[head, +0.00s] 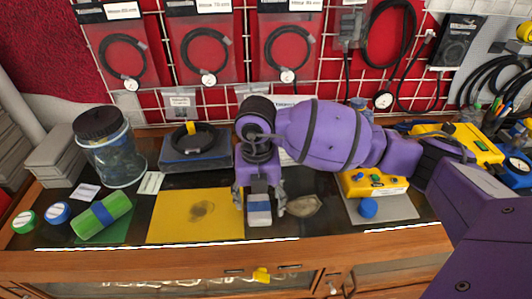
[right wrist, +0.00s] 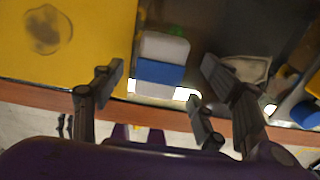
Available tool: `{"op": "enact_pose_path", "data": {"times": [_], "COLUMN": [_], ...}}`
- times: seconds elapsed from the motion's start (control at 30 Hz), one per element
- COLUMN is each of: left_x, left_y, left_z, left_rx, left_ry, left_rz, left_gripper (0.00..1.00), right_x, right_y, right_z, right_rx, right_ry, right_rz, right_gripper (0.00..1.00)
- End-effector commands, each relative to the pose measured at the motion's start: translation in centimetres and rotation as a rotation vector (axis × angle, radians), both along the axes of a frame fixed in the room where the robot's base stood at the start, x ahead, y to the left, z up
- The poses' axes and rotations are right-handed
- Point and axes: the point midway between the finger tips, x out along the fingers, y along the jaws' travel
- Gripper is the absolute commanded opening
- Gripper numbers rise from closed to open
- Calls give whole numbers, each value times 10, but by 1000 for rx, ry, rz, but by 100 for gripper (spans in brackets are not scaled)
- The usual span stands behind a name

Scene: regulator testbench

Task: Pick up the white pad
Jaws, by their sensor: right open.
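The white pad (head: 259,217) is a small block with a blue band, lying on the dark bench top near its front edge. In the right wrist view the fingers (right wrist: 163,76) are spread wider than the pad, with gaps on both sides. I cannot tell how high the fingertips are above the bench. My left gripper is not in view.
A yellow mat (head: 170,222) lies left of the pad, and a crumpled pale cloth (head: 304,207) close on its right. Behind are a blue-grey box (head: 196,160) and a lidded jar (head: 110,155). A yellow control box (head: 373,183) stands further right. The bench edge is just in front.

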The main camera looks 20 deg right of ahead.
Motion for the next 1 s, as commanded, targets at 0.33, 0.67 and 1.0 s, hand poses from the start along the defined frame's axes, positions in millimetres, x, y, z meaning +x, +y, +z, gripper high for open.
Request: {"op": "enact_pose_path", "data": {"times": [0.33,0.67,1.0], "left_x": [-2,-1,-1], "left_y": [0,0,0], "left_z": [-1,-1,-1], "left_rx": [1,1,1], "left_ry": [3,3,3], "left_rz": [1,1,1], "left_gripper": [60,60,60], "right_x": [1,1,1], "right_y": [0,1,1], "right_z": [-14,-14,-13], "right_rx": [1,1,2], "right_ry": [-3,-3,-4], "right_rz": [0,1,1], "right_gripper": [67,29,19]}}
